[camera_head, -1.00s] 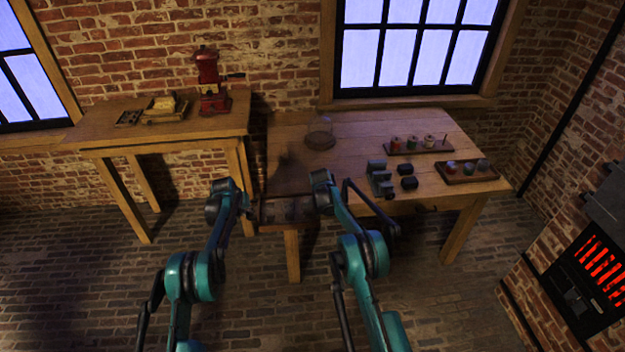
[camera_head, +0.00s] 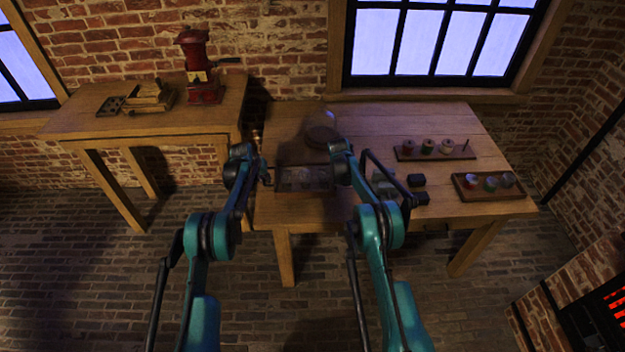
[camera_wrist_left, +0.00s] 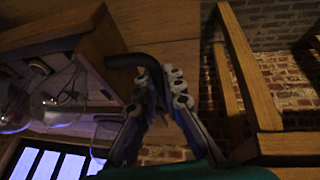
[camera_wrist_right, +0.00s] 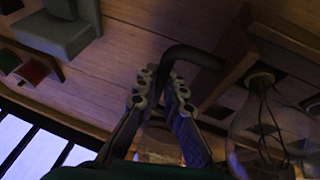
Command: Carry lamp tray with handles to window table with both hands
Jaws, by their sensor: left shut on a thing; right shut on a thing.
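The dark wooden lamp tray (camera_head: 305,187) hangs level or nearly so between my grippers, over the front left part of the window table (camera_head: 455,125). I cannot tell whether its underside touches the tabletop. My left gripper (camera_head: 264,178) is shut on the tray's left dark bent handle, seen in the left wrist view (camera_wrist_left: 135,60). My right gripper (camera_wrist_right: 165,85) is shut on the right handle (camera_wrist_right: 195,55). Clear glass lamps (camera_wrist_right: 265,125) stand in the tray; in the head view they are faint and dark.
A round dark base under glass (camera_head: 320,136) stands just behind the tray. A side table (camera_head: 90,110) with a red grinder (camera_head: 200,75) stands left.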

